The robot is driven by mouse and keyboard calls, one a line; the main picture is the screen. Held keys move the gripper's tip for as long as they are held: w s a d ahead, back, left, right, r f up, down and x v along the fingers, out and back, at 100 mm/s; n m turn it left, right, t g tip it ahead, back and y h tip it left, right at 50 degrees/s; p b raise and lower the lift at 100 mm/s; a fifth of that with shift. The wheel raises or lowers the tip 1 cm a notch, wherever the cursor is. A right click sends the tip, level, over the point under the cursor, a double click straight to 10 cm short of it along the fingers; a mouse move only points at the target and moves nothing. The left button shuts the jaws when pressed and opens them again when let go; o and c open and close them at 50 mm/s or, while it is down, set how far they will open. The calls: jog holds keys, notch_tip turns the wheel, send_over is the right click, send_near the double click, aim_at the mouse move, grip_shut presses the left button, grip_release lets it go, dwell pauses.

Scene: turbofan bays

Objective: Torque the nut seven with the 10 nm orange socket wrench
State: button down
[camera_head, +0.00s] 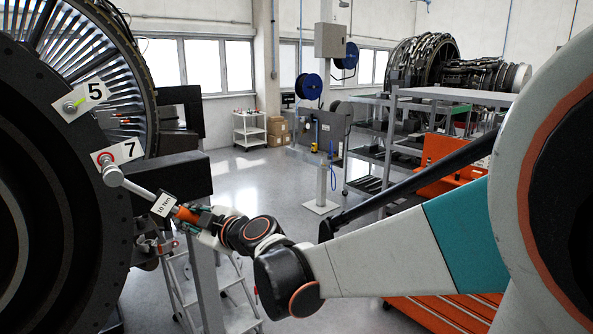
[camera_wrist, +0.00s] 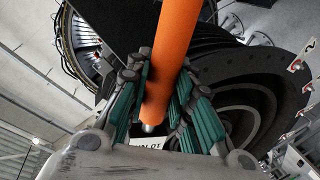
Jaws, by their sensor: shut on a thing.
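The socket wrench (camera_head: 139,189) has a silver shaft, a white "10 Nm" tag (camera_head: 163,204) and an orange handle (camera_head: 182,214). Its socket head (camera_head: 113,176) is right at the nut by the "7" label (camera_head: 131,148) on the dark engine ring. The socket overlaps the lower side of the red ring around nut seven (camera_head: 106,159); I cannot tell whether it is fully seated. My gripper (camera_head: 199,219) is shut on the orange handle, which slants down to the right. In the wrist view, the teal fingers close around the orange handle (camera_wrist: 172,50).
A "5" label (camera_head: 95,92) with a nut sits above on the ring. A stepladder (camera_head: 215,290) stands below my gripper. Orange drawers (camera_head: 440,310) and grey shelves (camera_head: 375,150) stand to the right.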

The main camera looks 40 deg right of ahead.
jog(key=shift+s, duration=0.1)
jog(key=shift+w+b, duration=0.85)
jog(key=shift+w, duration=1.8)
jog(key=shift+w+b, duration=0.45)
jog(key=shift+w, duration=0.75)
jog(key=shift+f, duration=0.1)
dwell(0.5)
jog(key=shift+a+f+m+b, duration=0.6)
jog(key=shift+a+f+b, duration=0.05)
jog(key=shift+a+b, duration=0.2)
jog(key=shift+a+f+m+y+b, duration=0.3)
jog(key=shift+a+f+m+b, duration=0.25)
jog(key=shift+a+b, duration=0.2)
jog(key=shift+a+f, duration=0.15)
jog(key=shift+a, duration=0.05)
